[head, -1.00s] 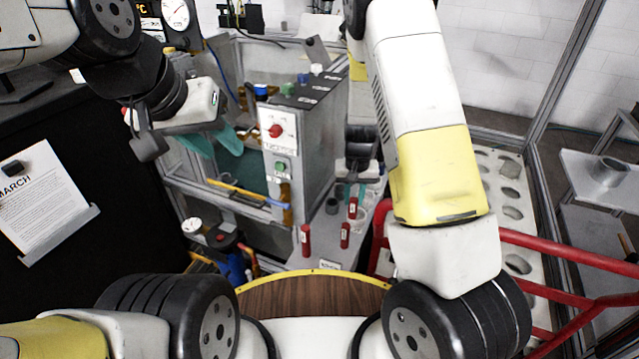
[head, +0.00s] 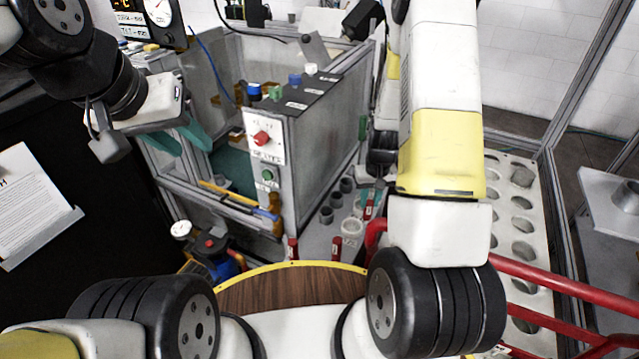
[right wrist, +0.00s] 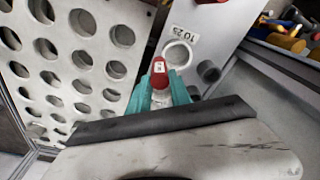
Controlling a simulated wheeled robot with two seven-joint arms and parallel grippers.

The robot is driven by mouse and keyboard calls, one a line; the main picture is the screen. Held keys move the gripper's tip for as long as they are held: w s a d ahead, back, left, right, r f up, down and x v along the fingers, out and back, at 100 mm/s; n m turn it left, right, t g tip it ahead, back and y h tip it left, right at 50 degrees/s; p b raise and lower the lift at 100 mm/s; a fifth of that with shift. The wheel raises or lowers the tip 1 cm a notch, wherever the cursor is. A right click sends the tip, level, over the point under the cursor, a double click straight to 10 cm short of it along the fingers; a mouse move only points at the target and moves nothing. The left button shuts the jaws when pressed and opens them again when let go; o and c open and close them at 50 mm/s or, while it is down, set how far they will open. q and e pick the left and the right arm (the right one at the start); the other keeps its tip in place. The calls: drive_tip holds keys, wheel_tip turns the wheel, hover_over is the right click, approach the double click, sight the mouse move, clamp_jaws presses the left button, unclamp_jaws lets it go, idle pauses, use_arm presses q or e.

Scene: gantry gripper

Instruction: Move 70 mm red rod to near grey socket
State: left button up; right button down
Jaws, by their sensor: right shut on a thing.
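My right gripper (right wrist: 168,92) is shut on a red rod (right wrist: 160,72), with its teal fingers on either side of it in the right wrist view. In the head view this rod (head: 368,210) shows below my right wrist, above the grey bench top, its lower end partly hidden. Two more red rods (head: 293,248) (head: 335,247) stand at the bench's front edge. Dark grey round sockets (head: 347,184) (head: 326,215) stand in a row left of the held rod. The rod labels are too small to read. My left gripper (head: 178,141) is open and empty at the left.
A white ring socket (head: 352,226) stands close beside the held rod. A grey cabinet (head: 325,130) with a red knob rises behind the sockets. A white perforated panel (head: 520,230) and red rails (head: 560,285) lie to the right.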

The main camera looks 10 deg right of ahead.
drive_tip(key=w+a, duration=0.7)
drive_tip(key=a, duration=0.4)
drive_tip(key=shift+w+a+f, duration=0.1)
drive_tip(key=shift+w+f, duration=0.05)
drive_tip(key=shift+f, duration=1)
drive_tip(key=shift+w+a+f, duration=0.1)
drive_tip(key=shift+f, duration=1.1)
drive_tip(key=shift+w+a+f, duration=0.1)
drive_tip(key=shift+w+f, duration=0.05)
drive_tip(key=shift+f, duration=1)
drive_tip(key=shift+f, duration=0.1)
drive_tip(key=c, duration=1.2)
unclamp_jaws()
